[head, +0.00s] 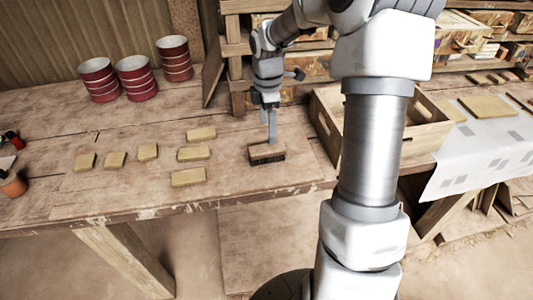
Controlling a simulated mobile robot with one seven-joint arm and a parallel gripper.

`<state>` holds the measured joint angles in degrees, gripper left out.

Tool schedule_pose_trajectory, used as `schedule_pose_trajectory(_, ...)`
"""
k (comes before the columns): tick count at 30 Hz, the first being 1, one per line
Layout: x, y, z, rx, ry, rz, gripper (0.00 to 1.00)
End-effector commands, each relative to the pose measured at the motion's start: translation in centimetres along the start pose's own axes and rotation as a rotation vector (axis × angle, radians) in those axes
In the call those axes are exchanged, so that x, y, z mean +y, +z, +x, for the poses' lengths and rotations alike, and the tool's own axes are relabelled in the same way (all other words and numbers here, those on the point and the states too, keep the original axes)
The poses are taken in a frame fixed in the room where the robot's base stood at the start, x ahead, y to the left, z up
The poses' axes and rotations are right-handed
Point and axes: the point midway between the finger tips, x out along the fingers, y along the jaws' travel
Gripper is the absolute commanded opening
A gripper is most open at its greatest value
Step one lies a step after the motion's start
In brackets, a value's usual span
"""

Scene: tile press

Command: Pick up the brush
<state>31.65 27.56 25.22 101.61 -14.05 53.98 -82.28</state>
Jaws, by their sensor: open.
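The brush (266,153) is a small wooden block with dark bristles below. It lies on the wooden table (230,180), near the front edge. My gripper (271,138) points down right over the brush, with its fingertips at or just above the brush's top. From this angle the fingers overlap one another, so I cannot tell whether they touch the brush or straddle it. The brush rests on the table.
Several yellowish tiles (193,153) lie left of the brush. Red cans (136,77) stand at the back left. An orange pot (13,184) is at the left edge. A wooden crate (326,123) stands close on the right. Shelves (235,45) rise behind.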

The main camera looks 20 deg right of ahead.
Motion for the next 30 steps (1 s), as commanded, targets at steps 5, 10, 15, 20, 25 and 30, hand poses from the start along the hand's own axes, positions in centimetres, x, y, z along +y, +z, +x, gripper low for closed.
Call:
schedule_pose_trajectory(5,0.0,0.0,3.3,0.000,-0.002,0.000,0.93)
schedule_pose_trajectory(10,0.0,0.0,4.4,-0.001,0.000,0.001,0.93)
schedule_pose_trajectory(15,0.1,0.0,5.6,0.000,-0.002,0.000,0.93)
schedule_pose_trajectory(20,0.2,-0.1,8.1,0.000,-0.004,0.000,0.93)
schedule_pose_trajectory(25,0.3,-0.1,9.6,0.000,0.000,-0.001,0.93)
schedule_pose_trajectory(30,0.3,-0.1,9.6,-0.001,0.001,0.000,0.93)
